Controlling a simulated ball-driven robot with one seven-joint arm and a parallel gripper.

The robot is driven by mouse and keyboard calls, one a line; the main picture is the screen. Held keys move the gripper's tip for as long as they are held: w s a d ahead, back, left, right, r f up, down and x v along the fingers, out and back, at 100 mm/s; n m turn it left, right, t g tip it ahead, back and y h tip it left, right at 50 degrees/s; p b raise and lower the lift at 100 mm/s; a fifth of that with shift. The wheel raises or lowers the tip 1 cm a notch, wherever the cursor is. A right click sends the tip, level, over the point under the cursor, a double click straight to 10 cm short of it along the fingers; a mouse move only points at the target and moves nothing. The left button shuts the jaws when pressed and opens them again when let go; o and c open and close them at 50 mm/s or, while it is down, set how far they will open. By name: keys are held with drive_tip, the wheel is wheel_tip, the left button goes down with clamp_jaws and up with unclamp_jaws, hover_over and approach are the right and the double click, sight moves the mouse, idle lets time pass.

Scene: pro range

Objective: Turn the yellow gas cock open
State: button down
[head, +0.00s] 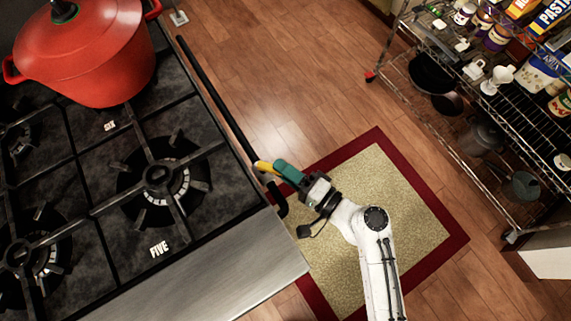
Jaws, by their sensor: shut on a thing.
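The yellow gas cock (263,166) shows as a small yellow piece beside the long black rail at the stove's edge. My gripper (276,168), with a green body, reaches in from the right and is shut on the yellow gas cock. The gripper covers part of the cock, so the exact angle of its handle is hard to tell. My white arm comes up from the bottom of the head view.
The black stove top (110,190) with several burners fills the left, and a red pot (85,55) stands on it. The black rail (222,105) runs along its edge. A wire shelf (440,140) with goods stands at right. A red-bordered rug (395,190) lies on open wooden floor.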

drive_tip(key=shift+s+f, duration=0.1)
idle(0.4)
drive_tip(key=c, duration=1.1)
unclamp_jaws()
drive_tip(key=b+v, duration=0.2)
drive_tip(key=v, duration=0.8)
drive_tip(key=shift+s+d, duration=0.2)
drive_tip(key=shift+s, duration=0.1)
